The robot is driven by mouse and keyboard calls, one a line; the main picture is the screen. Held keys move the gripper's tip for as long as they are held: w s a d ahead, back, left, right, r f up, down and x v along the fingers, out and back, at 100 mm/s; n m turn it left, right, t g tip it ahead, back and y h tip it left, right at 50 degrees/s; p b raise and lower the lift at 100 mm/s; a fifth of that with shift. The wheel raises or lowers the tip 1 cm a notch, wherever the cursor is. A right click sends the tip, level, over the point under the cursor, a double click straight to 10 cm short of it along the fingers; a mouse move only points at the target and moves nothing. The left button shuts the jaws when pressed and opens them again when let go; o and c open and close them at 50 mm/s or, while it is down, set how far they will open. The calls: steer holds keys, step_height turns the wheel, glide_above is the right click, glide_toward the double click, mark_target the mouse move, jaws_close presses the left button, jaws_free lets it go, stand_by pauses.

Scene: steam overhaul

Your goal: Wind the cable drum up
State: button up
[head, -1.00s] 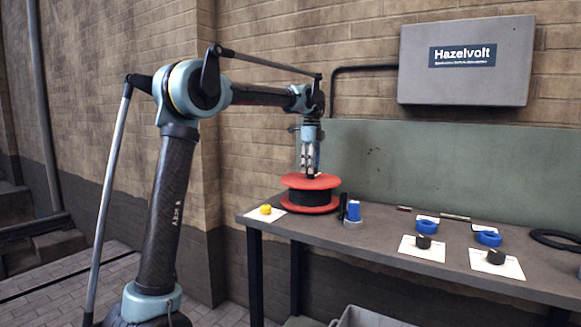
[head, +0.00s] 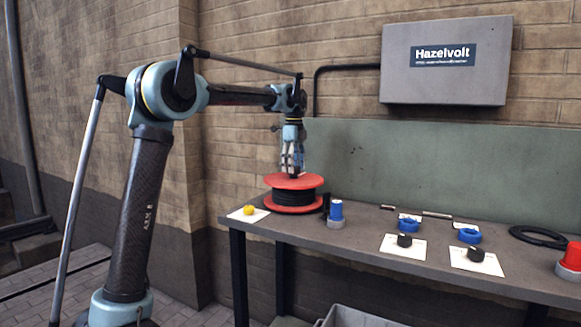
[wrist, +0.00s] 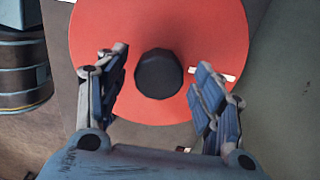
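The cable drum (head: 293,183) stands on the bench with red flanges and black cable wound between them. In the wrist view its red top flange (wrist: 215,35) fills the middle, with a black round knob (wrist: 158,74) on it and a small white mark (wrist: 213,74) to the right. My gripper (head: 292,172) points down over the drum's top. In the wrist view my gripper (wrist: 160,90) is open, with one finger on each side of the knob and a visible gap to both. Contact with the flange cannot be told.
The bench (head: 350,240) also holds a yellow knob (head: 249,210) on a white card, a blue cylinder (head: 335,212), black knobs (head: 404,240) on cards, blue rings (head: 469,236), a black coil (head: 538,237) and a red item (head: 571,257). A grey bin (head: 355,317) is below.

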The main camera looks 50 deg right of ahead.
step_height(320, 180, up, 12)
stand_by(0.8)
stand_by(0.5)
